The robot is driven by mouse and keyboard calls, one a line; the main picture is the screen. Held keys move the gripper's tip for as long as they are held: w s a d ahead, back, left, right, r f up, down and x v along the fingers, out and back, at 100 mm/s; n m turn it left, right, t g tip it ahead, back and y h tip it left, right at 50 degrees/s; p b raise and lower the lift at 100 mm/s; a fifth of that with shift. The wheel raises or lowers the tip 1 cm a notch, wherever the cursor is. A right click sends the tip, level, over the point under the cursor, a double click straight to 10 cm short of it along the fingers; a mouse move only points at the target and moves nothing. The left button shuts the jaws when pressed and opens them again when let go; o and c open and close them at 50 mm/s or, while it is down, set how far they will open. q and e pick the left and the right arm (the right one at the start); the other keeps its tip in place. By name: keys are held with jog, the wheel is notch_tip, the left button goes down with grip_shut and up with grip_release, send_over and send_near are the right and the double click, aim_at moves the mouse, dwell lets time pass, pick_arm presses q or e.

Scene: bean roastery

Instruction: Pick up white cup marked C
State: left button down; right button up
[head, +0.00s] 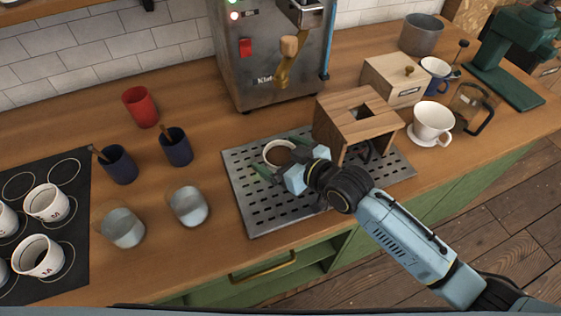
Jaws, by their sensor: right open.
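A white cup (270,147) with dark contents stands upright on the perforated metal drip tray (255,212). My right gripper (272,168) is open at the near side of this cup, with its green-grey fingertips close to the rim. I cannot tell whether the fingers touch the cup. The gripper hides the front of the cup, so no letter C can be read on it. Several white cups with printed marks, such as the one near the top (46,207), stand on the black mat (75,166) at the left. My left gripper is not in view.
A wooden box stand (342,110) sits on the tray just right of the cup. The metal machine (262,75) stands behind. Two glass cups (188,207), dark blue cups (176,148) and a red cup (140,108) stand left of the tray. A white dripper (432,120) stands right.

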jog(key=shift+r, duration=0.1)
jog(key=c, duration=1.4)
